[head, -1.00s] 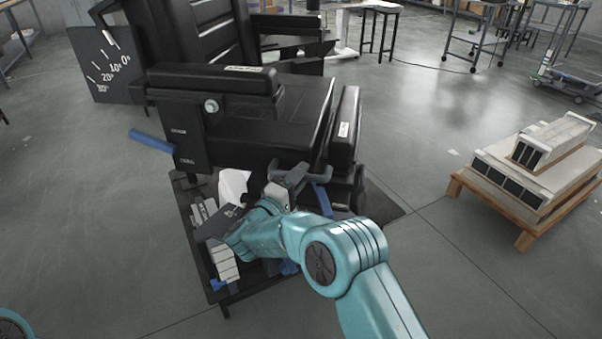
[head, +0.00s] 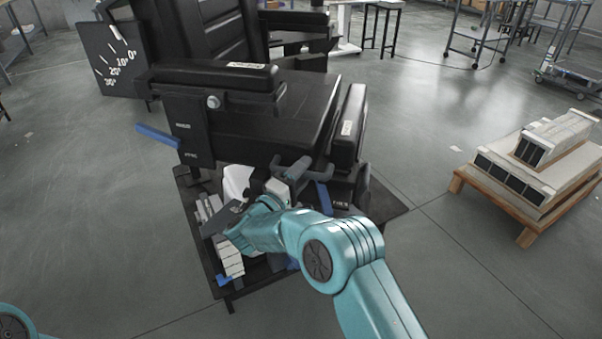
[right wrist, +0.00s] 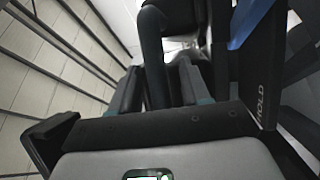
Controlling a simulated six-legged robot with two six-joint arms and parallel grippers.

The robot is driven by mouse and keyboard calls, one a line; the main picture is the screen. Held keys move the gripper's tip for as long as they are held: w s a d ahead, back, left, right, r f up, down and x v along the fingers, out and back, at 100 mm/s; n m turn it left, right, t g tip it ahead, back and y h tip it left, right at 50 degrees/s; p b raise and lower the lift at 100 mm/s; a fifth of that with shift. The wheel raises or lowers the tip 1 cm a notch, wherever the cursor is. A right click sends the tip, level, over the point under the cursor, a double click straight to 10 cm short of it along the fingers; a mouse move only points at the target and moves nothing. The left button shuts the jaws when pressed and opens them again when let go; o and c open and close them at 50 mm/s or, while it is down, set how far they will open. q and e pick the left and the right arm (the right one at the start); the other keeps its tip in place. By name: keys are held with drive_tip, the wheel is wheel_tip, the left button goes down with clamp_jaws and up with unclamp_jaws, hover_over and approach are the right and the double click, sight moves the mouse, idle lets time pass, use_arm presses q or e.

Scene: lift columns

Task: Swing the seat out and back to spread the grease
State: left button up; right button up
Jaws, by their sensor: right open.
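The black seat (head: 265,115) with its backrest and padded armrests (head: 225,76) fills the upper left middle of the head view, above a dark base plate (head: 382,212). My right gripper (head: 284,178) is at the front underside of the seat, by a grey handle-like bar (head: 299,168). In the right wrist view, the right gripper (right wrist: 158,90) has its fingers apart, with a dark upright bar (right wrist: 152,45) between them. I cannot tell whether the fingers touch it. My left gripper is out of view.
A blue lever (head: 157,136) sticks out left of the seat; another blue part (head: 324,198) hangs at its front. Light blocks (head: 228,258) lie on the base plate. A loaded wooden pallet (head: 530,238) stands right, with clear floor between.

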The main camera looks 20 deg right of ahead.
drive_tip(key=shift+s+a, duration=0.1)
drive_tip(key=shift+a, duration=0.05)
drive_tip(key=p+v, duration=0.1)
drive_tip(key=v, duration=1.5)
drive_tip(key=shift+p, duration=0.4)
